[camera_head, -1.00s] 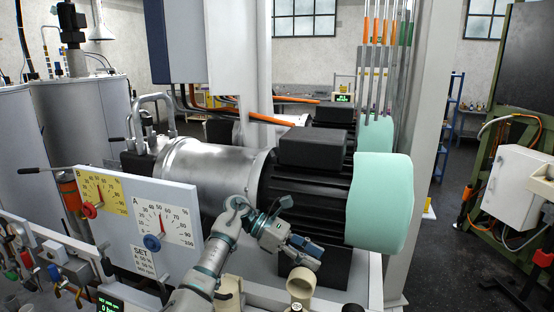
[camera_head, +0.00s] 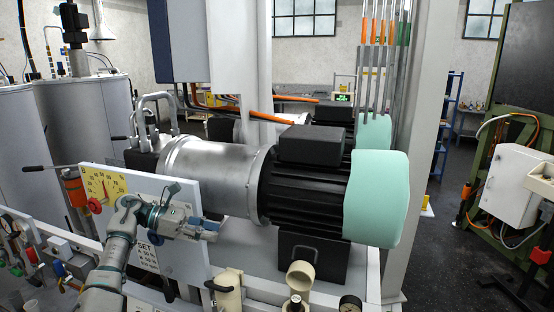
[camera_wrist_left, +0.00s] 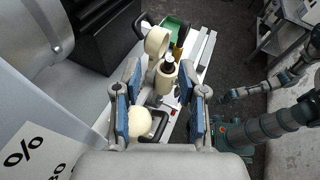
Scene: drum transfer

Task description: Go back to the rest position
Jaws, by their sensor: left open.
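My left gripper (camera_head: 208,229) is in front of the white dial panel (camera_head: 188,262) in the head view, its fingers pointing right. It is open and empty. In the left wrist view both blue-padded fingers of the left gripper (camera_wrist_left: 164,105) stand apart, with cream pipe fittings (camera_wrist_left: 157,42) seen beyond and between them. My left arm hides most of dial A.
The motor with a mint end cap (camera_head: 376,200) and a steel drum (camera_head: 212,175) stands behind the panel. Cream pipe stubs (camera_head: 300,274) and a gauge (camera_head: 350,303) are at the lower front. Valves (camera_head: 30,250) line the left.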

